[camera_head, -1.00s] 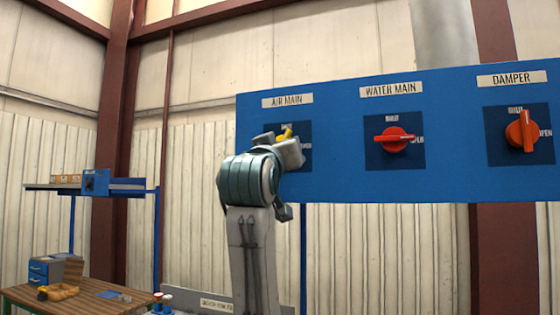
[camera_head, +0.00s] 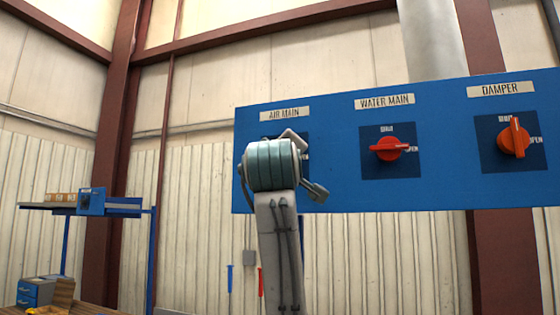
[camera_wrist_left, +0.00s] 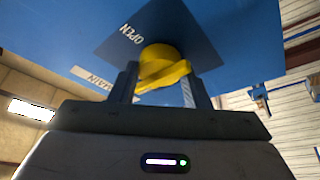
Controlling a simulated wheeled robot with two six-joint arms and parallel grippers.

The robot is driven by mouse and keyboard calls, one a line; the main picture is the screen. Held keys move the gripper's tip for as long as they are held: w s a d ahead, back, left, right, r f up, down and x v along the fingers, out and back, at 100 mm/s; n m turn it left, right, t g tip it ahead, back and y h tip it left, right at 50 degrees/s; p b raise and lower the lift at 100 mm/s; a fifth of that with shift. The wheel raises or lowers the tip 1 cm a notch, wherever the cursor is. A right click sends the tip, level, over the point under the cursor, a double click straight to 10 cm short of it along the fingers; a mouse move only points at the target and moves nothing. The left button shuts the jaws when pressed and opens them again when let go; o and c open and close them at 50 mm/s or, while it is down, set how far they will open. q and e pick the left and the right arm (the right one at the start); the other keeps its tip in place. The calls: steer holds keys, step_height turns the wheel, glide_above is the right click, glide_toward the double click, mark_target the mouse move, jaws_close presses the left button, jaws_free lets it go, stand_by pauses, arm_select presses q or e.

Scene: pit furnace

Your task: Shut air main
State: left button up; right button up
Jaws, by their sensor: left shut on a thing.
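The air main label (camera_head: 284,114) is at the left end of the blue panel (camera_head: 338,192). In the head view my left arm covers most of the dark plate under it, and the valve handle there is hidden. In the left wrist view the yellow handle (camera_wrist_left: 160,64) sits on its dark plate (camera_wrist_left: 190,32), with the word OPEN beside it. My left gripper (camera_wrist_left: 160,90) is shut on the yellow handle, one finger on each side. My right gripper is not in view.
The water main handle (camera_head: 390,148) is red and points toward OPEN. The orange damper handle (camera_head: 514,137) is upright toward its SHUT mark. A blue shelf (camera_head: 125,207) stands at the left, clear of the panel.

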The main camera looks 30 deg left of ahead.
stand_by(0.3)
arm_select(q)
steer(key=o, duration=1)
steer(key=shift+d, duration=0.1)
steer(key=shift+c, duration=0.2)
steer(key=b+v, duration=0.5)
steer(key=v, duration=0.5)
steer(key=shift+s+d, duration=0.2)
steer(key=shift+s, duration=0.1)
steer(key=shift+f, duration=0.1)
